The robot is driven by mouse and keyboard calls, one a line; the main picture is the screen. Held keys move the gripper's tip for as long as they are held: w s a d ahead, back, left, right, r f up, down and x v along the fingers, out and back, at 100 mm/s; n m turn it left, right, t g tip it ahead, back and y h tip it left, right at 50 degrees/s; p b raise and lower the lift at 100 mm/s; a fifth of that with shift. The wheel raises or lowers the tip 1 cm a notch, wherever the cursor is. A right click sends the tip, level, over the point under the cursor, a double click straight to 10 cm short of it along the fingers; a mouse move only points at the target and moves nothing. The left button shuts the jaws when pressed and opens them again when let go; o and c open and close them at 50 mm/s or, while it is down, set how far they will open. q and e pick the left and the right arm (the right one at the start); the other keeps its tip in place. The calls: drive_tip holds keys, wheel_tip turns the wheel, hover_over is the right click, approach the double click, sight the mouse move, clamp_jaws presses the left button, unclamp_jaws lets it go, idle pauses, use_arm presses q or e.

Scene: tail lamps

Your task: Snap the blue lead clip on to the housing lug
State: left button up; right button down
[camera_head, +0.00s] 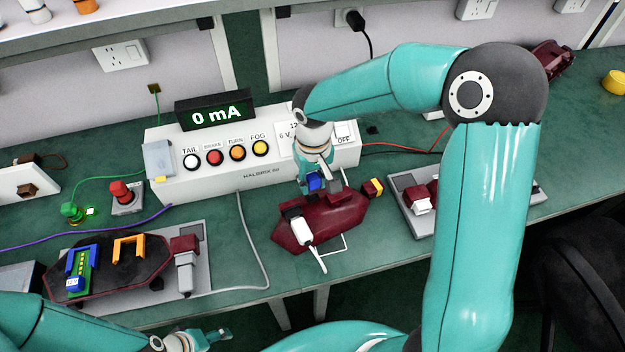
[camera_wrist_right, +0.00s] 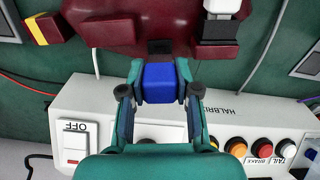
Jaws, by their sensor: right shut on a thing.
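The blue lead clip (camera_head: 314,181) is between the fingers of my right gripper (camera_head: 316,177), at the back edge of the dark red housing (camera_head: 335,214). In the right wrist view the blue clip (camera_wrist_right: 158,84) sits between both fingertips of the right gripper (camera_wrist_right: 160,92). A small black lug (camera_wrist_right: 160,47) on the edge of the housing (camera_wrist_right: 165,20) lies directly in front of the clip. The clip looks close against it, but I cannot tell whether it is engaged. My left gripper (camera_head: 215,337) is low at the bottom of the head view, away from the housing; its jaw opening is unclear.
The white test box (camera_head: 220,184) with buttons and a "0 mA" display (camera_head: 215,113) stands close behind the housing. A white connector (camera_head: 301,230) lies on the housing. A grey tray (camera_head: 408,195) is at right; another lamp assembly (camera_head: 112,257) is at left.

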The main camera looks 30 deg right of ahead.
sight(313, 177)
drive_tip(key=shift+f+b, duration=1.35)
drive_tip(key=shift+f, duration=0.05)
drive_tip(key=c, duration=0.7)
unclamp_jaws()
drive_tip(key=shift+c, duration=0.2)
wheel_tip(313, 177, up, 12)
drive_tip(key=shift+s+f, duration=0.1)
